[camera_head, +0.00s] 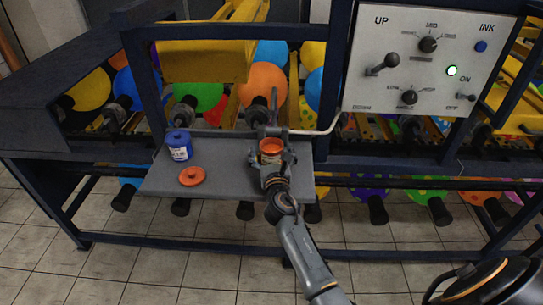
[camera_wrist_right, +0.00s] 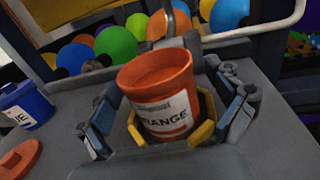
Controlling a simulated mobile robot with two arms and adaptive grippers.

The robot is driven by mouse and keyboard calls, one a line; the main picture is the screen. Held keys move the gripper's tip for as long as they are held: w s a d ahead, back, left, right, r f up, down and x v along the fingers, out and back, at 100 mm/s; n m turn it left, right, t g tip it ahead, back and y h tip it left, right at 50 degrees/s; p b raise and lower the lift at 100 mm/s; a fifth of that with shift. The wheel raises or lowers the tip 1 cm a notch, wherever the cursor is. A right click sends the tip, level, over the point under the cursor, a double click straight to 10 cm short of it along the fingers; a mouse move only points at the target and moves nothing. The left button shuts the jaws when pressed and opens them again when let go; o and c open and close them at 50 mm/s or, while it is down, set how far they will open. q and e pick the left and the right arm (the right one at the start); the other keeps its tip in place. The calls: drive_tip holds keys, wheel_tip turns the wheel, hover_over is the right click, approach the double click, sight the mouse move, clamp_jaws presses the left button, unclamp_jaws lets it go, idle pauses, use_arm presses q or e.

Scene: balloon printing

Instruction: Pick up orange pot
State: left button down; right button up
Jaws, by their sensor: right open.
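The orange pot (camera_head: 271,147) stands open, without its lid, at the right end of the grey shelf (camera_head: 225,183). In the right wrist view the orange pot (camera_wrist_right: 160,85) shows a white label with black letters, of which "RANGE" can be read. My right gripper (camera_head: 271,160) is at the pot, and in the wrist view its fingers (camera_wrist_right: 168,118) lie on both sides of it. The fingers are open around the pot; whether they touch it cannot be told. An orange lid (camera_head: 192,176) lies flat on the shelf to the left. My left gripper is not in view.
A blue pot (camera_head: 179,146) with its lid on stands at the shelf's left. A control panel (camera_head: 428,60) with knobs and a green light is at the upper right. A bent metal bar (camera_head: 318,131) runs behind the pot. Balloons on the machine fill the background.

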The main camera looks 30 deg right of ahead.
drive_tip(key=c, duration=1.5)
drive_tip(key=shift+o, duration=0.2)
